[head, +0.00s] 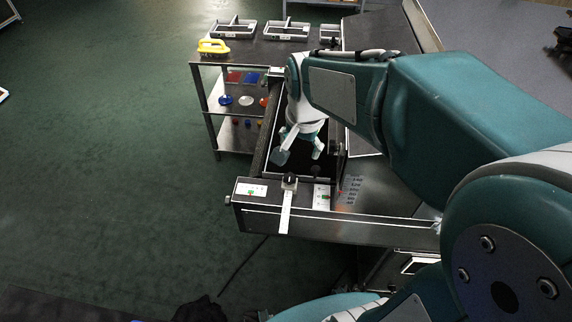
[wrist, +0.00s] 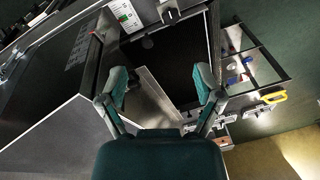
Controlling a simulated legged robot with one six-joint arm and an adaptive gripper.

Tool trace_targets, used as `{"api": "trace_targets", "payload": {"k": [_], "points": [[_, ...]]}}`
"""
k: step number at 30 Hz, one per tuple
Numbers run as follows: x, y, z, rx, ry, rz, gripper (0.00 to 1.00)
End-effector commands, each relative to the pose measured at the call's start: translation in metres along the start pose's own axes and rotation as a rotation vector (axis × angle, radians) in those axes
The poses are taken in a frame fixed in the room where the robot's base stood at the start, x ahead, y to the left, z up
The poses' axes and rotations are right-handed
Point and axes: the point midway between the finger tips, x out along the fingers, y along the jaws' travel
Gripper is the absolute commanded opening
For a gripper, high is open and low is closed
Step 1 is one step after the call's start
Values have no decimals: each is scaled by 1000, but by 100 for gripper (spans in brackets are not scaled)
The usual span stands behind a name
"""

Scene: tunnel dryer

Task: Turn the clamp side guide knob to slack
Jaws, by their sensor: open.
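A dark knob (head: 290,181) sits on a small pale block at the near rail of the dryer's belt frame, with a light flat bar running toward me from below it.
Printed labels flank the knob, one on the left (head: 251,189) and one on the right (head: 322,196). A steel shelf cart (head: 203,98) stands behind at left with a yellow-handled brush (head: 213,46), trays (head: 233,29) and small coloured items. Green floor at left is open.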

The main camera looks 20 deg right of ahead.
Motion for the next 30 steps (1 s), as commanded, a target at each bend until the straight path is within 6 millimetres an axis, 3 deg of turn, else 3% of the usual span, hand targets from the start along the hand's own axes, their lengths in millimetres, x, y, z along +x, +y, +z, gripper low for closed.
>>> {"api": "trace_targets", "payload": {"k": [12, 22, 30], "points": [[87, -34, -39, 394, -103, 135, 84], [114, -36, -41, 457, -114, 159, 84], [162, -29, -34, 456, -115, 160, 84]]}}
